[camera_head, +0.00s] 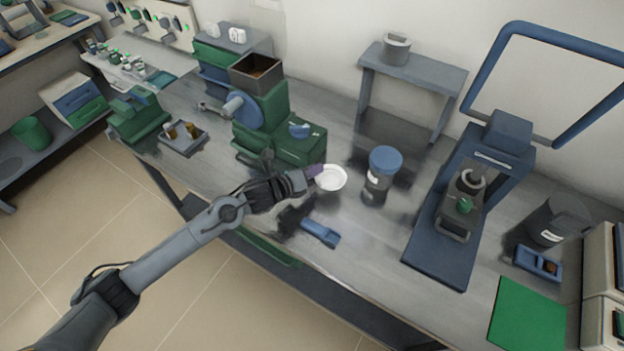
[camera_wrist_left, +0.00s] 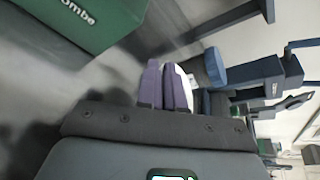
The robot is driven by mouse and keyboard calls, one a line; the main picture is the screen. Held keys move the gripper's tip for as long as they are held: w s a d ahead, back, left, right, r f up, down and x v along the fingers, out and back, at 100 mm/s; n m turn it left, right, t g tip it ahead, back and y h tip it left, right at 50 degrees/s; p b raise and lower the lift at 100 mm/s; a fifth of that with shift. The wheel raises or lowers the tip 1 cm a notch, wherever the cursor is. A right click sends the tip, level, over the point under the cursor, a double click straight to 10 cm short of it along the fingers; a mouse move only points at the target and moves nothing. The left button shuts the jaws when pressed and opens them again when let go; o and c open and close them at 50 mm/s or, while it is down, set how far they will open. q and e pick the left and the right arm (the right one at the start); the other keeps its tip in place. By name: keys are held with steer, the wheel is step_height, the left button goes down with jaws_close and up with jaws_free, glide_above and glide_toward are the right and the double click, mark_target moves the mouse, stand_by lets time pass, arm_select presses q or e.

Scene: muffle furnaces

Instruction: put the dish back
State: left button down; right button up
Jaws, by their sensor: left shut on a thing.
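The white round dish (camera_head: 331,179) is at the tips of my left gripper (camera_head: 313,173), which is shut on its near-left rim. In the head view it is over the middle of the grey bench; I cannot tell whether it touches the bench top. In the left wrist view the purple fingers (camera_wrist_left: 166,85) are close together, with a white sliver of the dish (camera_wrist_left: 188,84) beside them and most of it hidden. My right gripper is in neither view.
A dark jar with a blue lid (camera_head: 385,160) stands right of the dish. A green machine (camera_head: 262,115) and green box (camera_head: 301,143) stand behind-left. A blue scoop-like item (camera_head: 320,232) lies in front. A small grey stand (camera_head: 413,72) is at the back, a blue press-like device (camera_head: 470,200) at right.

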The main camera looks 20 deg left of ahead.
arm_select(q)
steer(key=shift+a+f, duration=0.2)
steer(key=shift+a, duration=0.05)
steer(key=shift+f+b, duration=0.5)
steer(key=shift+f, duration=1.4)
steer(key=shift+w, duration=0.1)
steer(key=shift+f, duration=0.15)
steer(key=c, duration=1.3)
jaws_free()
